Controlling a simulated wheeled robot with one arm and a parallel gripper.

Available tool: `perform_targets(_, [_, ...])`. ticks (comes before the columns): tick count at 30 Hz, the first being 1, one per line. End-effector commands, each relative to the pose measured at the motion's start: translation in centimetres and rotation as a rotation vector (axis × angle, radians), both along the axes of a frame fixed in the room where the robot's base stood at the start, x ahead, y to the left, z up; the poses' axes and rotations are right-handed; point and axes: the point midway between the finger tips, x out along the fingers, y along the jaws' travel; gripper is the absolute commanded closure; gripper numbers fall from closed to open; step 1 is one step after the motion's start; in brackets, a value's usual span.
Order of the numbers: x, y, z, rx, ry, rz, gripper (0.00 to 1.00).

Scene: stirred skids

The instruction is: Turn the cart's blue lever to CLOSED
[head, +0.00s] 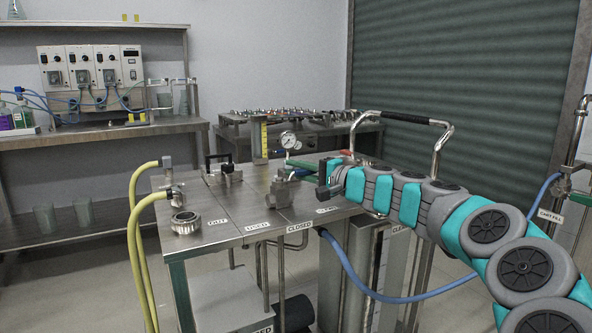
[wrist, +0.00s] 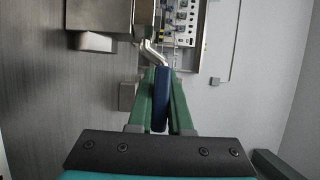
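The blue lever (wrist: 161,98) shows in the wrist view, on a bent silver stem (wrist: 152,50) from a steel valve. My gripper (wrist: 162,82) has one green finger on each side of it. The lever fills the gap at the fingertips, so the fingers look shut on it. In the head view my gripper (head: 302,170) reaches in from the right, just above the steel top of the cart (head: 205,240), close to a metal valve body (head: 284,190). I cannot make out the lever there.
A pressure gauge (head: 289,140) stands behind my gripper. Yellow hoses (head: 138,230) rise at the cart's left, and a blue hose (head: 365,287) hangs at its front right. A black-gripped handle (head: 405,118) stands behind my arm. A bench with pumps (head: 90,66) is at the left.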

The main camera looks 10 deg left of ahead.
Motion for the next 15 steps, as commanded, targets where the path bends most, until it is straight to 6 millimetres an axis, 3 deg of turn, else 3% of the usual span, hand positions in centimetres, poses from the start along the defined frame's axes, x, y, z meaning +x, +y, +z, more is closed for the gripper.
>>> perform_targets(3, [0.00,0.00,-0.03,0.000,0.000,0.000,1.00])
perform_targets(15, [-0.01,0.01,-0.07,-0.001,0.001,0.000,1.00])
